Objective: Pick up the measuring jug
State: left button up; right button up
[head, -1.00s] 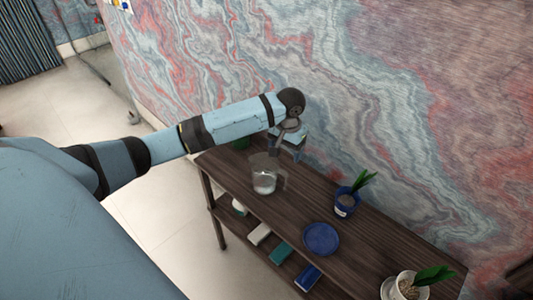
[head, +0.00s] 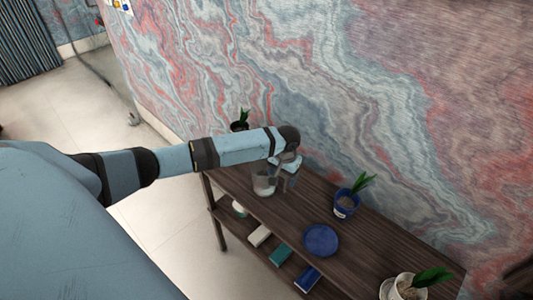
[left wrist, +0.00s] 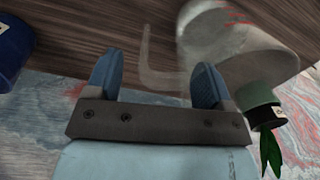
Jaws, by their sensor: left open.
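The clear measuring jug (head: 264,184) stands upright on the dark wooden shelf's top, left of my left gripper (head: 289,183) and partly hidden by my arm. In the left wrist view the jug (left wrist: 235,45) is at the upper right, with its handle (left wrist: 147,55) reaching in between the two blue fingers. My left gripper (left wrist: 155,75) is open there, and no finger is closed on the handle. I cannot tell how deep the handle sits between the fingers. My right gripper is not in view.
On the shelf top (head: 385,250) are a blue potted plant (head: 345,203), a blue plate (head: 321,240) and a white potted plant (head: 405,287). A dark potted plant (head: 240,125) stands behind my arm. Several small items lie on the lower shelf. A marbled wall runs behind.

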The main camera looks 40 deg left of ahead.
pick_arm(q)
jog(key=shift+f, duration=0.6)
jog(key=c, duration=1.3)
jog(key=shift+o, duration=0.2)
jog(key=shift+r, duration=0.2)
